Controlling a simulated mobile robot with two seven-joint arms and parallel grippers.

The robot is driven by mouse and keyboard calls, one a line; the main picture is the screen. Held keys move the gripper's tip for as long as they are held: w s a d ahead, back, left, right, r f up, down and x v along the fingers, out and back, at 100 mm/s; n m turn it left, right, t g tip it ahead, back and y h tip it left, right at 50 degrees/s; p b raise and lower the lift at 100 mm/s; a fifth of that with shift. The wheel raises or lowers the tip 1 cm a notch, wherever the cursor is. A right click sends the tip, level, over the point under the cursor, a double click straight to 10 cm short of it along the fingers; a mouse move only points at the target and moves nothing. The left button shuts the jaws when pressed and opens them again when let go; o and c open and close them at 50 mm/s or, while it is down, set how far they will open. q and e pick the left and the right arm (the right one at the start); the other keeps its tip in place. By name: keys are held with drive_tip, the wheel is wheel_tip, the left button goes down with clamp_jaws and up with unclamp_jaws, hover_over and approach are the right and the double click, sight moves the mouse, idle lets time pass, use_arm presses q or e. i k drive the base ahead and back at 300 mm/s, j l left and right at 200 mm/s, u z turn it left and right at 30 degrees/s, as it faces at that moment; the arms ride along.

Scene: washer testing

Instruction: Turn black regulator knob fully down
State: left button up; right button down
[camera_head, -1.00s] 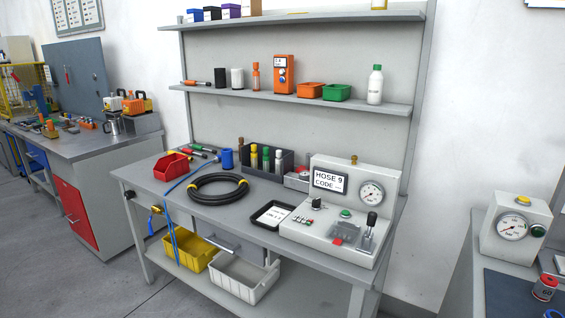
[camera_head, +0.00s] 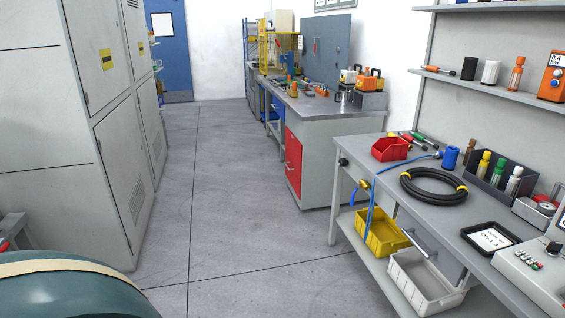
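The grey control box (camera_head: 541,262) stands at the right edge of the picture on the workbench, cut off by the frame. A small black knob (camera_head: 554,247) sits on its top, near the right edge; I cannot tell whether it is the regulator knob. The box's gauge and most of its panel are outside the view. Neither of my grippers is in view.
The workbench (camera_head: 372,152) holds a black hose coil (camera_head: 433,187), a red bin (camera_head: 390,149) and a black tray (camera_head: 467,238). Grey cabinets (camera_head: 60,120) stand on the left. A large teal rounded object (camera_head: 75,292) fills the lower left. Open floor (camera_head: 225,215) lies between.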

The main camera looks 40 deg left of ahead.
sight(343, 161)
drive_tip(key=u, duration=0.85)
drive_tip(key=i+j+z, duration=0.15)
drive_tip(key=i+j, duration=0.3)
drive_tip(key=i+j+z, duration=0.2)
drive_tip(key=i+j, duration=0.25)
drive_tip(key=i+j+z, duration=0.15)
drive_tip(key=i+j, duration=0.4)
drive_tip(key=i+j+z, duration=0.2)
drive_tip(key=i+j, duration=0.25)
drive_tip(key=j, duration=0.2)
drive_tip(key=i+l, duration=0.2)
drive_tip(key=i, duration=0.3)
drive_tip(key=i+l+z, duration=0.15)
drive_tip(key=i, duration=0.3)
